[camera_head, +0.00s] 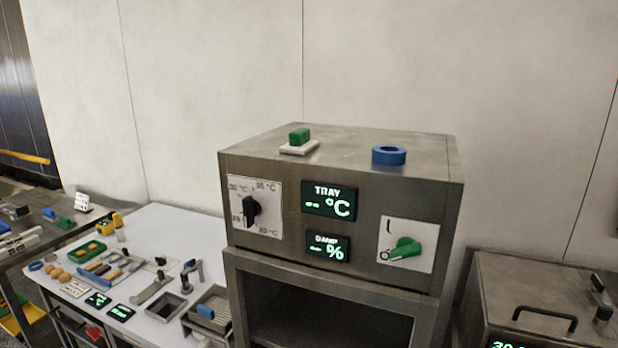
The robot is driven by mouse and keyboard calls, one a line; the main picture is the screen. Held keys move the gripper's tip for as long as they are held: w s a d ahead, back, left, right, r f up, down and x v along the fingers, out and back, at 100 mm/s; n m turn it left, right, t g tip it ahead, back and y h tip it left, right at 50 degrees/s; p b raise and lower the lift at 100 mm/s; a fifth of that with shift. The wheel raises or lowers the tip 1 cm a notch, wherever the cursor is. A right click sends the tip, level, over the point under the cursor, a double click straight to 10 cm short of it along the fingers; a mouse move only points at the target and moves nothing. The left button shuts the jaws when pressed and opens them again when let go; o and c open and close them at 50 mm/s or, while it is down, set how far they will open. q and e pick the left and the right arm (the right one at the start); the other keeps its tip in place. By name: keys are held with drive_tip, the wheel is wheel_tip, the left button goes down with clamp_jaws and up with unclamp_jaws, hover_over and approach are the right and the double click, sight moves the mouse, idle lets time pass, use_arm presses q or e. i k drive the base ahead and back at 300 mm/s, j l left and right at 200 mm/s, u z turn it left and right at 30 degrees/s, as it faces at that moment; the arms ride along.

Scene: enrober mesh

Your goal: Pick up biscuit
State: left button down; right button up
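Small round tan pieces that look like biscuits (64,277) lie in a short row near the left front of the white table (185,230). They are small and far off, so I cannot be sure what they are. Next to them is a tray (128,263) with brown and pale bars on it. Neither of my grippers is in view, and nothing in view is being held.
A steel cabinet (345,163) with dials, green displays and an open cavity stands in the middle. A green block (299,137) and blue ring (389,155) sit on top. A steel box with a handle (545,317) is at right. The table's back is mostly clear.

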sight(111, 276)
drive_tip(key=u, duration=1.25)
